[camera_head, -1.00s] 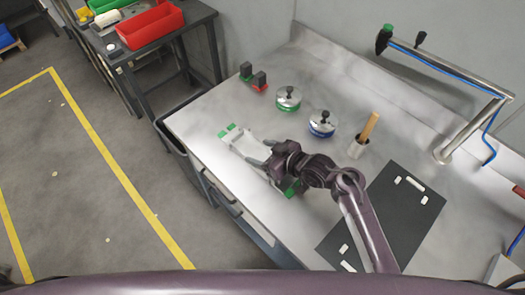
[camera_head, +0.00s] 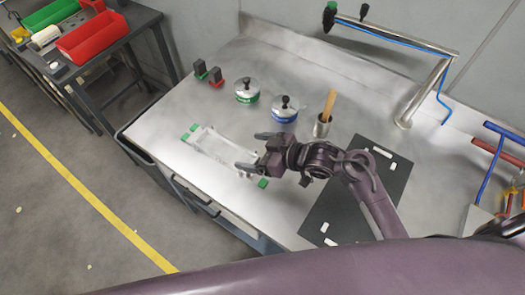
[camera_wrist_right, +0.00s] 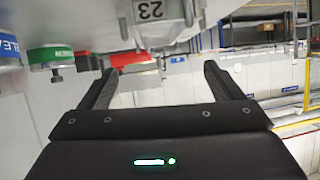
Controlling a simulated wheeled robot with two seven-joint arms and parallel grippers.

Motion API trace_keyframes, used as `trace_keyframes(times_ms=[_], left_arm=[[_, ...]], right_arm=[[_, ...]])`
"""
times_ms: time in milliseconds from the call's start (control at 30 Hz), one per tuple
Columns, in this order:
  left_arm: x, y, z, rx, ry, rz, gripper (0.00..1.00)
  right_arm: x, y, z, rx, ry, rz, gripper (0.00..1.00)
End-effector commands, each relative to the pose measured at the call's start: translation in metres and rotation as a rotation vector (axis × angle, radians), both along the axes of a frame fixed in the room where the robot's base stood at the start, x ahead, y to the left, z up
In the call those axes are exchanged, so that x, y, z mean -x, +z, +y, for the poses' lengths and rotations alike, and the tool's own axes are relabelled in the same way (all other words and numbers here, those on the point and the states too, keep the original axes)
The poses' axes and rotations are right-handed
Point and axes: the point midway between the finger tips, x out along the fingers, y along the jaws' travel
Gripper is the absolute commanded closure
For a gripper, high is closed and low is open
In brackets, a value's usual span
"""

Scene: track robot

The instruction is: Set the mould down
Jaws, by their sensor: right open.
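The mould (camera_head: 208,143), a pale grey elongated block, lies on the steel bench left of my right gripper. Green patches show by its far left end and near my gripper. My right gripper (camera_head: 249,151) is open beside the mould's right end, with nothing between its fingers. In the right wrist view, the open fingers (camera_wrist_right: 160,78) show with a gap between them. A pale part marked "23" (camera_wrist_right: 150,12), which looks like the mould, is at the top edge, beyond the fingertips. My left gripper is not in view.
A green-banded lidded pot (camera_head: 247,91) and a blue-banded one (camera_head: 284,109) stand behind the mould. A cup with a wooden handle (camera_head: 323,125) is to their right. A dark mat (camera_head: 340,210) lies right of my gripper. A metal pipe arm (camera_head: 430,85) rises at the back.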

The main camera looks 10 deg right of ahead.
Motion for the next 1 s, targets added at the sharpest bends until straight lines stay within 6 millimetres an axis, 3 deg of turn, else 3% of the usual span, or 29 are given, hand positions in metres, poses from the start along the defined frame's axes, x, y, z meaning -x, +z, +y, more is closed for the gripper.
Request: trace_keyframes(times_ms=[267,1000], left_arm=[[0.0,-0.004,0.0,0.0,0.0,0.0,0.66],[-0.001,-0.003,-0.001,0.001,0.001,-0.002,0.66]], right_arm=[[0.016,0.012,-0.021,0.001,0.0,0.0,0.13],[0.017,0.014,-0.022,0.0,0.001,0.0,0.13]])
